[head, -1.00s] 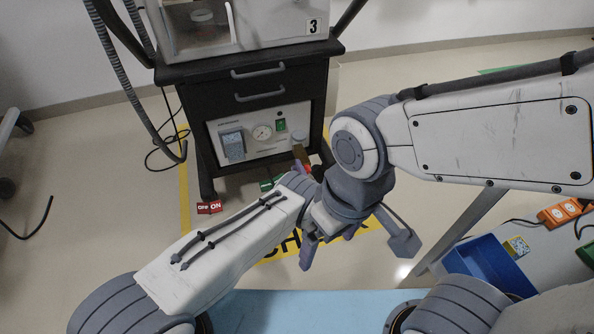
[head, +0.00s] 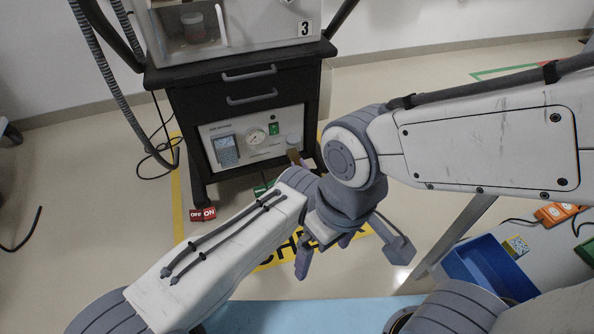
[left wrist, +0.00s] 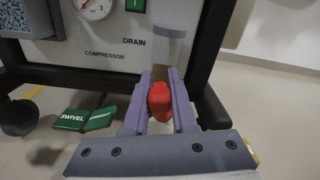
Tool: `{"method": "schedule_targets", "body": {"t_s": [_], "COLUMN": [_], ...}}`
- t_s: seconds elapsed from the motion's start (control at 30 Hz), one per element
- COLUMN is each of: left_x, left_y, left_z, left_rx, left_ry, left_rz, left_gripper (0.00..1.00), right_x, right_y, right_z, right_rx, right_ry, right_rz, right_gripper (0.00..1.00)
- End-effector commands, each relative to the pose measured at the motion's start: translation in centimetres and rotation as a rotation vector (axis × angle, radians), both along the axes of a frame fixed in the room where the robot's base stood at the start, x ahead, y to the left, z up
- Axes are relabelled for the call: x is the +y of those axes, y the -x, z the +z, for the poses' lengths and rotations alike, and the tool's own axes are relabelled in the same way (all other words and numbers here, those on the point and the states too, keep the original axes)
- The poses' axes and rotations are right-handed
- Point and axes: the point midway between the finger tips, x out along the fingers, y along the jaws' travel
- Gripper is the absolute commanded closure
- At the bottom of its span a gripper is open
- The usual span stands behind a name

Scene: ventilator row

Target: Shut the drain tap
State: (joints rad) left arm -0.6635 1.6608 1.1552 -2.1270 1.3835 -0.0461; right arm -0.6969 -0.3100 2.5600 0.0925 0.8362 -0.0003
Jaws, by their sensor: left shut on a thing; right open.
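The drain tap's red handle (left wrist: 160,101) shows in the left wrist view, below the DRAIN label on the compressor panel. My left gripper (left wrist: 161,86) is shut on it, with a purple finger on each side. A clear cylindrical bowl (left wrist: 168,47) is above the handle, and a brown part lies between them. In the head view this brown part (head: 293,157) shows low on the panel, while the handle and most of my left gripper are hidden behind my arm. My right gripper (head: 325,252) is open and empty, well below the cart and away from the tap.
The black cart (head: 187,108) carries a gauge (head: 256,136) and a green switch (head: 274,128). A blue bin (head: 480,270) is at right.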

Motion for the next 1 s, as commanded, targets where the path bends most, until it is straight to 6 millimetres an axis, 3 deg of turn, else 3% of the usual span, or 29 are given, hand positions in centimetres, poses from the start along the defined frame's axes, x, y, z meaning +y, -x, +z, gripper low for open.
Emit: {"method": "schedule_targets", "body": {"t_s": [0.4, 1.0], "left_x": [-0.87, -0.91], "left_y": [-0.13, -0.14], "left_z": [-0.29, -0.3], "left_rx": [0.073, 0.087], "left_ry": [-0.198, -0.235], "left_rz": [-0.005, -0.004], "left_gripper": [1.0, 1.0], "right_x": [0.0, 0.0], "right_y": [0.0, -0.01], "right_z": [-1.11, -1.21], "right_rx": [0.0, 0.0], "right_ry": [0.0, 0.0], "right_rz": [0.0, 0.0], "right_gripper": [0.01, 0.01]}}
